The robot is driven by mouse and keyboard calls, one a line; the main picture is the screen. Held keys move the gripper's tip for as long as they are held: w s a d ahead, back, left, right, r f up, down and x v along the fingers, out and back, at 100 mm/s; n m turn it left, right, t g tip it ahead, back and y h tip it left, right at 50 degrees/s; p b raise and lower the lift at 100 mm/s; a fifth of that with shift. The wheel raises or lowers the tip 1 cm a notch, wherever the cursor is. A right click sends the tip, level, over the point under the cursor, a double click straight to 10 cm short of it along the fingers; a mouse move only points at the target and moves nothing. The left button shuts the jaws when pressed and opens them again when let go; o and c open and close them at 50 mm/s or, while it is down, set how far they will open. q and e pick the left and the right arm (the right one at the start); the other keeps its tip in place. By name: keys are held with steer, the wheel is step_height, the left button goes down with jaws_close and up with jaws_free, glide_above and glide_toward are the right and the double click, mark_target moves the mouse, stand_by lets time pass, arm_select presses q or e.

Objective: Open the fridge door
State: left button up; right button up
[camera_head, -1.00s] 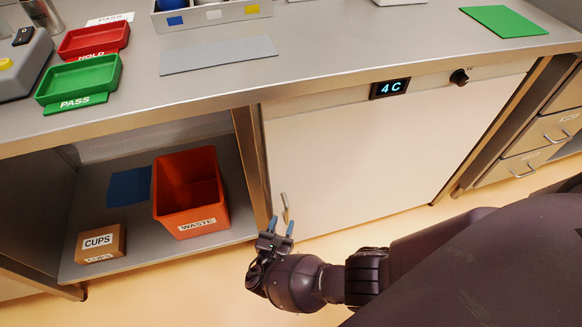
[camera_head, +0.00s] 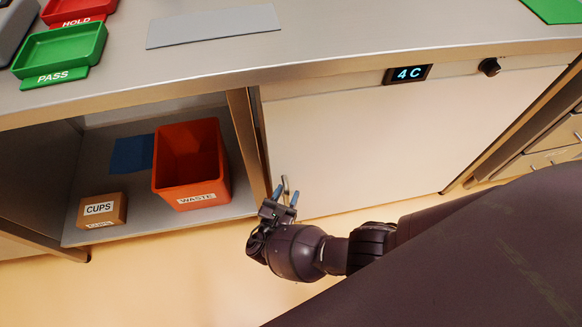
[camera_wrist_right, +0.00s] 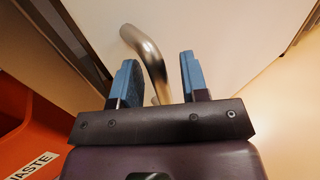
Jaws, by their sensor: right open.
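The fridge door (camera_head: 370,135) is a closed white panel under the counter, with a lit "4 C" display (camera_head: 408,74) above it. Its metal bar handle (camera_head: 285,185) is near the door's left edge. My right gripper (camera_head: 286,194) is open at the handle. In the right wrist view the curved handle (camera_wrist_right: 148,55) runs between the two blue fingertips (camera_wrist_right: 158,72), apart from the right finger and close to the left one; whether it touches cannot be told. My left gripper is not in view.
An open shelf left of the door holds an orange WASTE bin (camera_head: 190,165) and a CUPS box (camera_head: 102,209). A metal post (camera_head: 246,140) separates shelf and door. A knob (camera_head: 490,66) sits right of the display. The floor (camera_head: 180,280) in front is clear.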

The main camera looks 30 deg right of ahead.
steer(key=shift+w, duration=0.1)
jaws_close()
stand_by(0.3)
steer(key=shift+d, duration=0.1)
